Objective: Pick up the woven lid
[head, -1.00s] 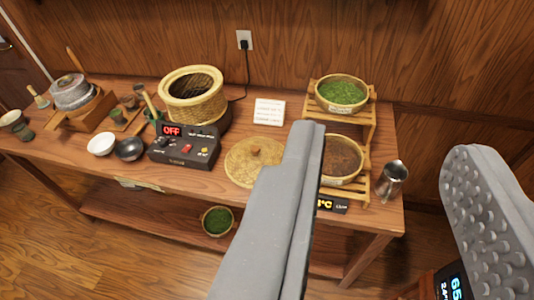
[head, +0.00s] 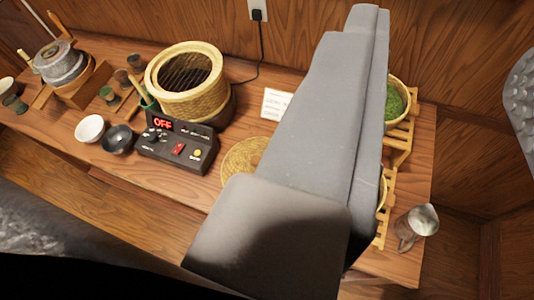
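The round woven lid (head: 237,163) lies on the wooden table in front of the card, right of the control box. Only its left part shows; my gripper's large grey finger hides the rest, including the knob. My gripper (head: 447,48) is open, with one finger across the middle of the view and the other at the right edge. Nothing shows between the fingers. I cannot tell how far the near finger is from the lid.
A woven steamer basket (head: 188,82) stands behind the control box (head: 178,144), which reads OFF. Two bowls sit left of it. A wooden rack with a basket of green leaves (head: 396,101) and a metal pitcher (head: 416,226) stand at right.

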